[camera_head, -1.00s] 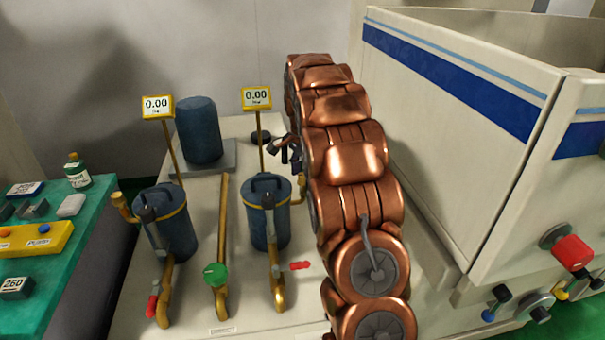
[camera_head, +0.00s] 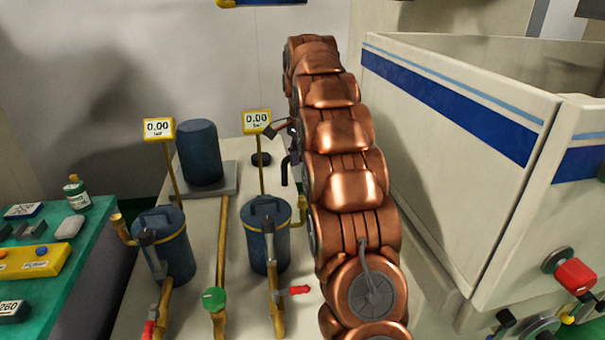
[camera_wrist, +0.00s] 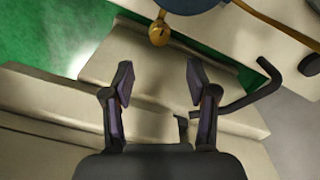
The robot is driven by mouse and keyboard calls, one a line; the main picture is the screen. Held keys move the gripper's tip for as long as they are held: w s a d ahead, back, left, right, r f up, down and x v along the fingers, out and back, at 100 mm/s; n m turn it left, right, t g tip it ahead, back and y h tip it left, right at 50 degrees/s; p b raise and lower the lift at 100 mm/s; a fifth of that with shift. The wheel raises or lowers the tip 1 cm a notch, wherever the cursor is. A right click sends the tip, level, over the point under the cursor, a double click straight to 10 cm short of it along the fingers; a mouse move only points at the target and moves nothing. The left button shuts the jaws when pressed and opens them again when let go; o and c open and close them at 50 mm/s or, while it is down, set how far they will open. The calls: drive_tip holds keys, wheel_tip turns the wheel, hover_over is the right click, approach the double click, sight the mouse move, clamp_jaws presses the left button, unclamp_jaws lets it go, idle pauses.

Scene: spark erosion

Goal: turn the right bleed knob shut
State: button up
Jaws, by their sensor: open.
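My gripper (camera_wrist: 159,75) is open and empty in the wrist view, its two dark fingers apart. In the head view it (camera_head: 281,150) is partly hidden by my copper-coloured arm, above and behind the right blue filter canister (camera_head: 268,240). A red handle (camera_head: 296,290) sticks out beside the brass pipe below that canister, and may be the right bleed knob. My gripper is well apart from it. A brass fitting (camera_wrist: 158,33) beside a blue body lies past the fingertips in the wrist view; I cannot tell if it is a knob.
A dark bent rod (camera_wrist: 250,98) lies right of the fingers in the wrist view. The left canister (camera_head: 172,245), a green knob (camera_head: 214,299) and two 0.00 displays (camera_head: 159,128) stand nearby. A white machine tank (camera_head: 450,150) rises close right of my arm.

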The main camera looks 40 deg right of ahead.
drive_tip(key=shift+r, duration=0.6)
